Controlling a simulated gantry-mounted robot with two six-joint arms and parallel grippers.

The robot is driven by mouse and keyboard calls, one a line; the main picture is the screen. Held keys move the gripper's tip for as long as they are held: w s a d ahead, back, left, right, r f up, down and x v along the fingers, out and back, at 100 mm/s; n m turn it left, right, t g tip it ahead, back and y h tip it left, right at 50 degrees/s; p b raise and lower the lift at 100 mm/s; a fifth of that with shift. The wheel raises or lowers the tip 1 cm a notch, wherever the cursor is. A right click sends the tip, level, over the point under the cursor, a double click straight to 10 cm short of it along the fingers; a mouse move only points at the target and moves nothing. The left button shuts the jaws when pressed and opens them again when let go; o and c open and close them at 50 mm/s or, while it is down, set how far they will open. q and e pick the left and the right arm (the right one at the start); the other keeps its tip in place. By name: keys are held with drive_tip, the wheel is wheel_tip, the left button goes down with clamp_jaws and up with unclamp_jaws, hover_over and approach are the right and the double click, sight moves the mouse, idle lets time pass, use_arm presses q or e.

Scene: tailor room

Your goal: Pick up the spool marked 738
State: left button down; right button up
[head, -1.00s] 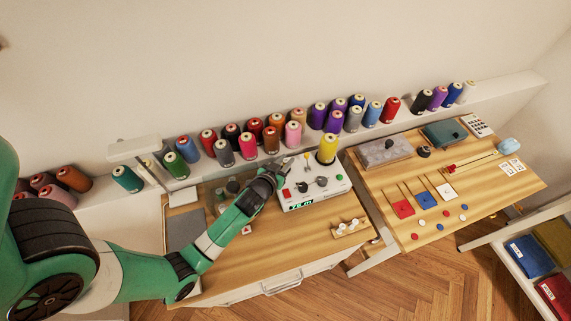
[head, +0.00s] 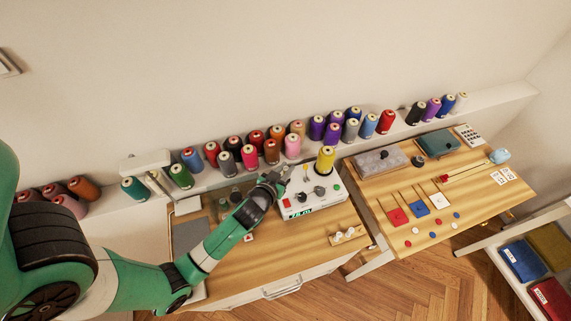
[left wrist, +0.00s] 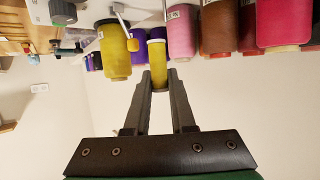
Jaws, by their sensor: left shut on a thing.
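My left gripper (head: 281,174) is over the desk, at the left back edge of the white control box. In the left wrist view the two fingers (left wrist: 159,76) are shut on a slim yellow spool (left wrist: 158,62). I cannot read a number on it, and it is not clear in the head view. A larger yellow spool (head: 326,159) stands at the back right of the control box; it also shows in the left wrist view (left wrist: 114,50). Several spools in other colours stand in rows on the wall ledge, their labels too small to read. My right gripper is not in view.
The white control box (head: 310,204) has knobs and a display. A small wooden rack (head: 347,238) holds white pieces. A pink spool (head: 292,147) and its neighbours stand close behind the gripper. The wooden desk front (head: 262,262) is clear. A second table (head: 470,215) stands at the right.

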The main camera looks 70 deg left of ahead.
use_arm(q)
drive_tip(key=s+d+r+p, duration=0.3)
drive_tip(key=d+r, duration=0.4)
drive_tip(key=d, duration=0.3)
drive_tip(key=shift+s+d, duration=0.35)
drive_tip(key=shift+s, duration=0.25)
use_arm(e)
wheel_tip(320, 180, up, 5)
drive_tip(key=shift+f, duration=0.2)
